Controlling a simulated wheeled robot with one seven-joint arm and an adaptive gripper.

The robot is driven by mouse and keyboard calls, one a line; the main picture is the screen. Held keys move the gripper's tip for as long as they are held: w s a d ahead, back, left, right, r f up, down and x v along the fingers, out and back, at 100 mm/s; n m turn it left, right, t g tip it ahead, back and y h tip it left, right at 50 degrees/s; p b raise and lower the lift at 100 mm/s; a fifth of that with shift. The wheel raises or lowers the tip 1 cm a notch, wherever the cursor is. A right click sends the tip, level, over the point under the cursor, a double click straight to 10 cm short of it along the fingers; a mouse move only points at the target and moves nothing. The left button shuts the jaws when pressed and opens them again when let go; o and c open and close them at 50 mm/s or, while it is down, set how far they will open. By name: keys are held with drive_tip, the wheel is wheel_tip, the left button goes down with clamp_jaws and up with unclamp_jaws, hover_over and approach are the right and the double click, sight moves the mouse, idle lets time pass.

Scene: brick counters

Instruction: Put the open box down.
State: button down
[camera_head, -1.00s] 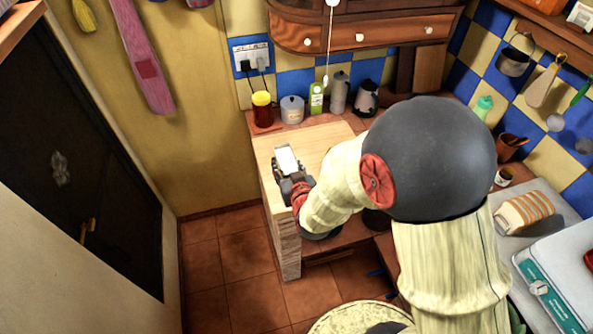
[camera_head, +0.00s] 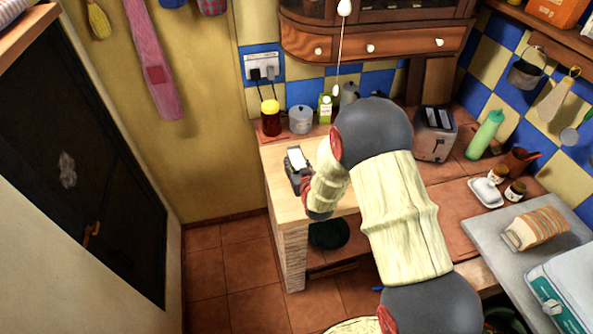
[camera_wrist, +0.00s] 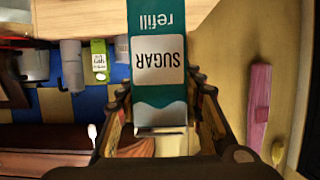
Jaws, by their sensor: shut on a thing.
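The open box is a teal and white carton marked "SUGAR refill", upside down in the wrist view (camera_wrist: 160,60). In the head view only a small pale part of the box (camera_head: 296,157) shows between the dark fingers. My gripper (camera_head: 298,170) is shut on the box, with a finger on each side of it in the wrist view (camera_wrist: 162,98). The gripper and box are over the left part of the light wooden counter (camera_head: 285,202). Whether the box touches the counter cannot be told. Much of the box is hidden by the gripper.
A red jar with a yellow lid (camera_head: 270,117), a grey canister (camera_head: 300,119) and a green carton (camera_head: 325,108) stand along the wall behind. A toaster (camera_head: 434,135) and a green bottle (camera_head: 485,135) stand to the right. The counter's front left is bare.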

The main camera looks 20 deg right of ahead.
drive_tip(key=shift+f, duration=1.5)
drive_tip(key=shift+f+b, duration=0.2)
drive_tip(key=shift+b, duration=0.2)
drive_tip(key=c, duration=1.2)
unclamp_jaws()
drive_tip(key=shift+r, duration=0.1)
